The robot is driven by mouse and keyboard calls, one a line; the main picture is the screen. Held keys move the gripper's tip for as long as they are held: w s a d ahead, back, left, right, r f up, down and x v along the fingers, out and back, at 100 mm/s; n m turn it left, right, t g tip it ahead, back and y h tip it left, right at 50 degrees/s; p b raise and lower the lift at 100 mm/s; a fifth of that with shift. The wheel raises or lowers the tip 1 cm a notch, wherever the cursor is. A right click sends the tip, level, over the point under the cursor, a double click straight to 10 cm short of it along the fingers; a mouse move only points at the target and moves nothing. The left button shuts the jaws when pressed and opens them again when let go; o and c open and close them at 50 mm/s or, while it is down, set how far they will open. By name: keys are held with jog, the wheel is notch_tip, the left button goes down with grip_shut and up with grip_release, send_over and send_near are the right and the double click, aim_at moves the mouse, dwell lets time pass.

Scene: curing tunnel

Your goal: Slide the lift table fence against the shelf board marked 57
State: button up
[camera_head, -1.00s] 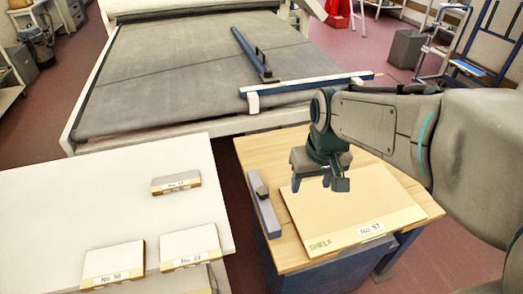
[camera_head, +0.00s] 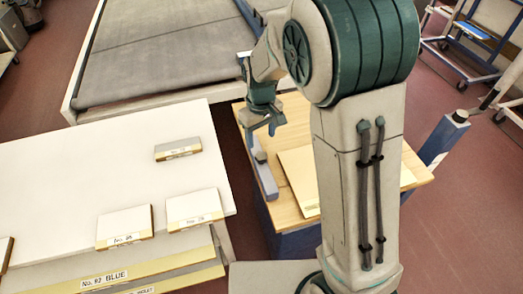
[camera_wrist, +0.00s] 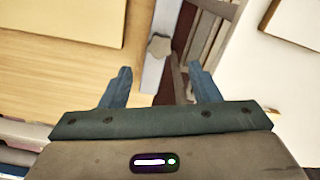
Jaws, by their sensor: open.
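The lift table (camera_head: 283,207) has a light wood top, and the shelf board (camera_head: 299,178), a pale flat panel, lies on it, partly hidden behind my arm. Its number is hidden now. The fence (camera_head: 265,177), a grey-blue bar with a knob (camera_head: 259,155), lies along the table's left edge, with a strip of bare wood between it and the board. My gripper (camera_head: 263,133) is open and empty above the fence's far end. In the wrist view my open fingers (camera_wrist: 160,88) point toward the fence (camera_wrist: 153,70) and its knob (camera_wrist: 160,46); the board (camera_wrist: 60,20) is at upper left.
A white table (camera_head: 90,185) with several labelled boards stands at left, across a narrow gap from the lift table. A grey conveyor bed (camera_head: 170,50) lies behind. A blue post (camera_head: 443,138) stands at right, and a blue trolley (camera_head: 465,45) stands farther back.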

aim_at(261, 155)
notch_tip(261, 155, down, 8)
jog(key=shift+f+p, duration=0.1)
jog(key=shift+p, duration=0.2)
